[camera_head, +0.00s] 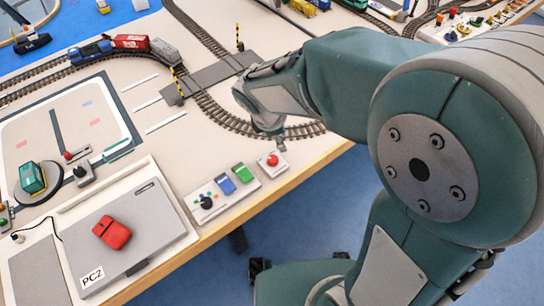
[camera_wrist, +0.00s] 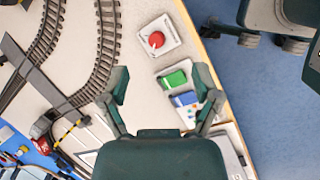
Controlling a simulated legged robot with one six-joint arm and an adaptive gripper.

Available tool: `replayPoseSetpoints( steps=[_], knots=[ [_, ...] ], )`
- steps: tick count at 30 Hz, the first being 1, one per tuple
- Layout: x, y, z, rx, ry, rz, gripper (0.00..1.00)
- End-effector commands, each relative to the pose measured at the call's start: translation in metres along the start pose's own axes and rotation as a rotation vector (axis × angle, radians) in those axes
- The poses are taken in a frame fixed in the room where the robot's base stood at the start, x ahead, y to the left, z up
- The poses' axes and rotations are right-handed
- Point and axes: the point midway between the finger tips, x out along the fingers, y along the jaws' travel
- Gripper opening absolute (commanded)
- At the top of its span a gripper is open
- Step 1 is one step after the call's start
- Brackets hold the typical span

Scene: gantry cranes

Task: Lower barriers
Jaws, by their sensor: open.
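Two yellow-and-black striped barriers stand upright at the grey level crossing (camera_head: 208,80): the near barrier (camera_head: 178,86) and the far barrier (camera_head: 239,37). A red round button (camera_head: 272,160) sits on a small white box; it also shows in the wrist view (camera_wrist: 156,40).
A curved track (camera_head: 225,118) runs through the crossing, with a red wagon (camera_head: 131,42) on the track at left. The table's wooden edge (camera_head: 300,178) borders blue floor.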

Motion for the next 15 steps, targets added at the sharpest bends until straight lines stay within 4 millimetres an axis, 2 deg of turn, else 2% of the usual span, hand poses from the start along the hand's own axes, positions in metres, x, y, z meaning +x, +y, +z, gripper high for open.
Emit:
replayPoseSetpoints(
  steps=[1, 6, 10, 15],
  knots=[
    [0.014, 0.002, -0.018, -0.118, -0.018, -0.012, 0.81],
    [0.046, 0.006, -0.055, -0.419, -0.058, -0.027, 0.81],
    [0.058, 0.006, -0.066, -0.525, -0.07, -0.031, 0.81],
    [0.072, 0.006, -0.066, -0.544, -0.073, -0.034, 0.81]
  ],
)
